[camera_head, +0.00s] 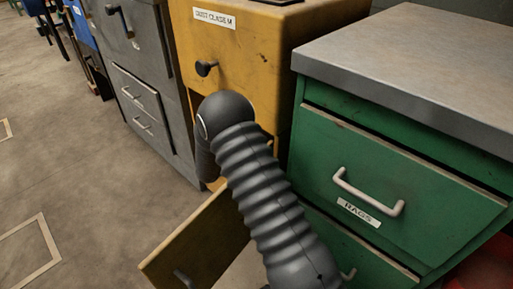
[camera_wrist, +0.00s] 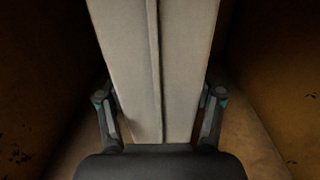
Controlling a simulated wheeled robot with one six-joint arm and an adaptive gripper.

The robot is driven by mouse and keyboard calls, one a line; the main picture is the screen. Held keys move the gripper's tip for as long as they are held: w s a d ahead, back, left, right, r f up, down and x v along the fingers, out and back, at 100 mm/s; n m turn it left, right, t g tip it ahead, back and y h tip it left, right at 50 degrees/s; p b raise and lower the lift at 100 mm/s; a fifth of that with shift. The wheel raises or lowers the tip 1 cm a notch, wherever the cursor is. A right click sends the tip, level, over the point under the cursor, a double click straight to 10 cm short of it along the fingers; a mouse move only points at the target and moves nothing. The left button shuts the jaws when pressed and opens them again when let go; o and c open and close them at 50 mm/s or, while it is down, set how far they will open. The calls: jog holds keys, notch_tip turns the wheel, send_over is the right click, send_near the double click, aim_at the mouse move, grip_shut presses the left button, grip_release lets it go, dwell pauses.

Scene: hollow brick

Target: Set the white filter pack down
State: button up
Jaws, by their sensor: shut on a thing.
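The white filter pack (camera_wrist: 125,60) fills the middle of the wrist view as a pale upright block with a seam down it. My gripper (camera_wrist: 160,112) is shut on it, one finger at each side. Brown walls stand at both sides of the pack, so it appears to be inside the yellow cabinet (camera_head: 280,45), labelled "DUST CLASS M". In the head view my arm hides the gripper and the pack. The underside of the pack is hidden, so I cannot tell whether it touches a floor.
The yellow cabinet's door (camera_head: 195,240) hangs open at the lower front. A green drawer cabinet (camera_head: 400,185) labelled "RAGS" stands close on the right. A grey drawer cabinet (camera_head: 145,90) stands on the left. The floor (camera_head: 60,150) at left is clear.

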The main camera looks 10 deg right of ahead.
jog(key=shift+f, duration=1.85)
jog(key=shift+f, duration=0.1)
jog(key=o, duration=1.3)
jog(key=shift+o, duration=0.2)
jog(key=v, duration=1.2)
